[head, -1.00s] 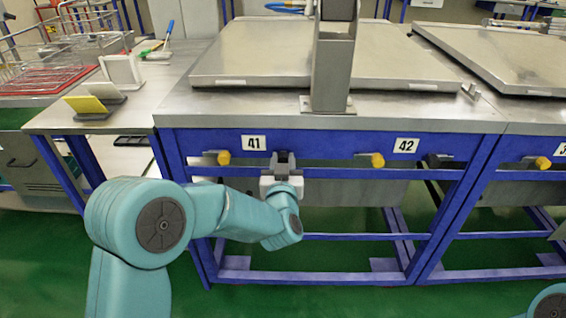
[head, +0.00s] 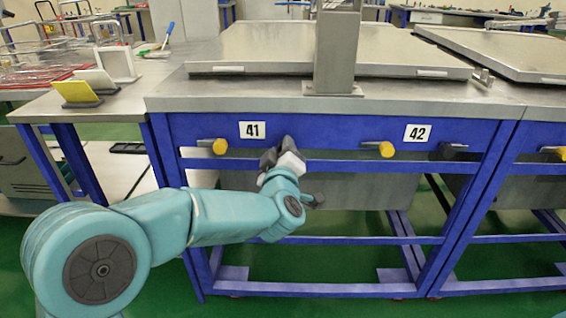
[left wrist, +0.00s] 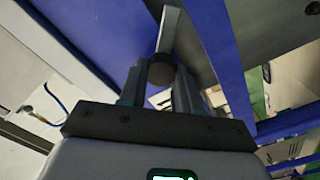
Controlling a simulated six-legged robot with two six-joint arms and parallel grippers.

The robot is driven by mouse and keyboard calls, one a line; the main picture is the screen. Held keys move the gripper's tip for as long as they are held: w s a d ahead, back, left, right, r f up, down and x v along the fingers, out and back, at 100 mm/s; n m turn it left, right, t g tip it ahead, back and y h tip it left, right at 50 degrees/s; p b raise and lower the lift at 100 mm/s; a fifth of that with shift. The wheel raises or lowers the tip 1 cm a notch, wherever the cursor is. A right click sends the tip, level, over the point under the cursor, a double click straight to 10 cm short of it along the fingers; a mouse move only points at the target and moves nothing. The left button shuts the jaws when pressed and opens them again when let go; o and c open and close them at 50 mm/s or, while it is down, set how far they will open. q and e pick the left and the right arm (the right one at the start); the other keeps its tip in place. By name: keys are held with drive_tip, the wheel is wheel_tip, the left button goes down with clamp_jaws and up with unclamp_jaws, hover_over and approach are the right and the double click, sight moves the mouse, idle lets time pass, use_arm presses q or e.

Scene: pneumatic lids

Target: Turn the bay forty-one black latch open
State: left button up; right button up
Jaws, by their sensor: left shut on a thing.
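My left gripper (head: 279,152) is at the blue front rail of bay 41, just right of and below the "41" label (head: 252,130). It is tilted to the right in the head view. In the left wrist view its two dark fingers (left wrist: 160,85) are shut on the black latch, whose round dark end (left wrist: 160,71) shows between them. A flat pale grey bar (left wrist: 169,30) extends beyond that end. In the head view the gripper hides the latch, so its exact angle is hard to tell there. My right gripper is not in view.
A yellow-tipped valve (head: 219,146) sits left of my gripper, and another yellow-tipped valve (head: 378,149) sits to the right, under the "42" label (head: 417,133). Bay 42's black latch (head: 453,149) is farther right. A grey lid (head: 390,58) lies flat above.

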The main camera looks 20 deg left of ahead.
use_arm(q)
drive_tip(key=shift+f+n+b, duration=0.2)
drive_tip(key=shift+n+b, duration=3.5)
drive_tip(key=shift+n, duration=0.7)
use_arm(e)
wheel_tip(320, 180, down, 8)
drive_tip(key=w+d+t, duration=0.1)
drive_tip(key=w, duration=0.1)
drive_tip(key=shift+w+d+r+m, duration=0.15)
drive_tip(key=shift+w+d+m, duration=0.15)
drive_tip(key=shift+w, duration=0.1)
use_arm(q)
drive_tip(key=shift+a, duration=0.1)
drive_tip(key=o, duration=1.1)
drive_tip(key=shift+c, duration=0.2)
drive_tip(key=shift+s, duration=0.1)
